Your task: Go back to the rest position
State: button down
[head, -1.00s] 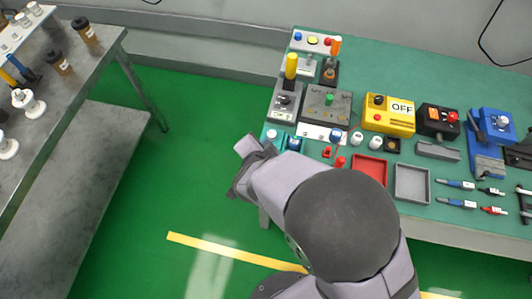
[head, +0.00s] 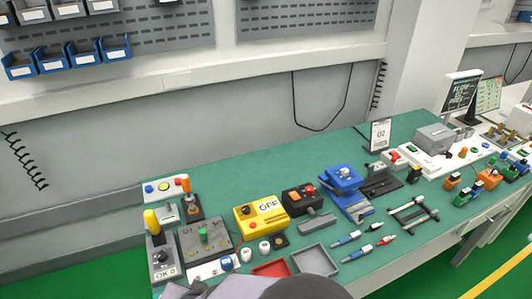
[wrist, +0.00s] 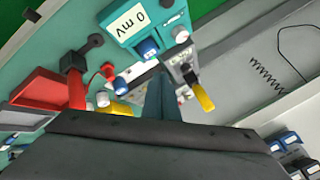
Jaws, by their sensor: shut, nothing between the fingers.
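My gripper (wrist: 163,98) shows in the wrist view as narrow grey fingers, closed together and empty, above the dark gripper body. Beyond it in that view are a teal meter (wrist: 135,22) reading 0 mV, a yellow-handled lever (wrist: 201,95) and a red post (wrist: 76,92). The gap between the fingers and these things is hard to judge. In the head view only a part of my arm (head: 300,289) shows at the bottom edge; the gripper is out of that picture.
The green bench (head: 290,155) carries a yellow OFF box (head: 261,219), a blue device (head: 341,180), a grey tray (head: 316,260), a red tray (head: 271,268) and several pens. A sign (head: 380,136) stands at the back edge. The bench's back strip is mostly clear.

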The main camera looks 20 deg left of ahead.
jog(key=shift+g+h, duration=0.5)
jog(key=shift+h, duration=0.1)
jog(key=w+d, duration=0.3)
jog(key=w+d+r, duration=0.1)
jog(key=w+d, duration=0.2)
jog(key=d, duration=0.1)
jog(key=w+d+r, duration=0.1)
jog(key=w+d, duration=0.2)
jog(key=shift+w+d+r, duration=0.1)
jog(key=shift+d+r, duration=0.1)
jog(key=w+d+r+h, duration=0.1)
jog(key=w+d+h, duration=0.15)
jog(key=d, duration=1.05)
jog(key=s+d+g+h, duration=0.1)
jog(key=s+d+g, duration=0.1)
jog(key=d, duration=1)
jog(key=s+d+r+m+g+h, duration=0.1)
jog(key=s+d, duration=0.4)
jog(key=d, duration=0.7)
jog(key=shift+s+d+r+g+h, duration=0.2)
jog(key=shift+g+h, duration=0.15)
jog(key=shift+g, duration=0.15)
